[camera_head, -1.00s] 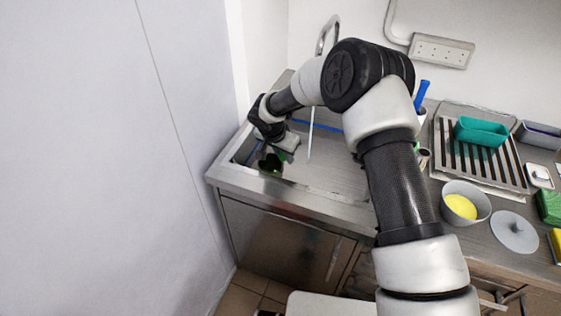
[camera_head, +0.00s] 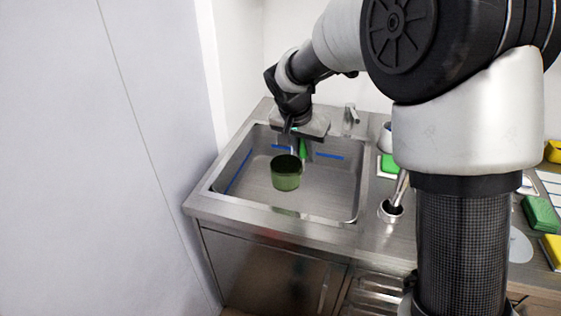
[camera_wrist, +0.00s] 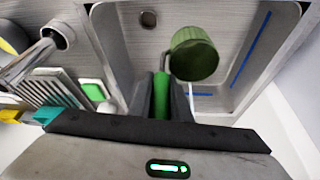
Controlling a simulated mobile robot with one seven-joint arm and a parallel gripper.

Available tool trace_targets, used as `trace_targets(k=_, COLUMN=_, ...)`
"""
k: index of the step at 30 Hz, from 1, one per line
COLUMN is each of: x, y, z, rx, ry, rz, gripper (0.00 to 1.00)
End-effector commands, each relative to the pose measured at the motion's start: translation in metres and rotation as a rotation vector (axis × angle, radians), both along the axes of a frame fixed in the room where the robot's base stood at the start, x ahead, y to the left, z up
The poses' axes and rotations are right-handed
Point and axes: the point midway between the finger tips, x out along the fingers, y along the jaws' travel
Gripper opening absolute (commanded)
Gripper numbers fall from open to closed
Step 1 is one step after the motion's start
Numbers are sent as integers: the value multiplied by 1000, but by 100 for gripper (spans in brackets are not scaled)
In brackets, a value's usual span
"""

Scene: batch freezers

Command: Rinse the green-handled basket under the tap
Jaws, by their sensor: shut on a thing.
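The green basket (camera_head: 286,177) hangs over the sink basin (camera_head: 325,197), dark inside. My gripper (camera_head: 299,138) is shut on its green handle (camera_head: 303,151), above and behind the basket. In the wrist view, the handle (camera_wrist: 161,96) sits between the two dark fingers and the ribbed basket (camera_wrist: 194,55) is ahead of them. A metal part of the tap (camera_head: 351,117) shows behind the sink, right of my gripper; the rest appears hidden by my arm. A thin pale streak beside the handle may be water, but I cannot tell whether it touches the basket.
A metal cup with a rod (camera_head: 391,211) stands right of the sink. A green block (camera_head: 388,165) lies behind it. A green sponge (camera_head: 541,214) and yellow items are at the far right. A pale wall (camera_head: 110,150) closes the left side. The basin around the basket is clear.

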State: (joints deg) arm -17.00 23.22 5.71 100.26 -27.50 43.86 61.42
Motion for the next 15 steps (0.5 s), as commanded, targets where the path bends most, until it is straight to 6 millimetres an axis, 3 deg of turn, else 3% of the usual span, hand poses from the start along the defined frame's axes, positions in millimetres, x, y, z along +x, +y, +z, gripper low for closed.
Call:
trace_targets(k=3, x=-13, y=-18, z=8, rx=15, ry=-6, rz=-8, gripper=0)
trace_targets(k=7, x=-17, y=-25, z=13, rx=23, ry=-6, rz=-12, gripper=0)
trace_targets(k=15, x=0, y=-21, z=11, rx=23, ry=-4, rz=-12, gripper=0)
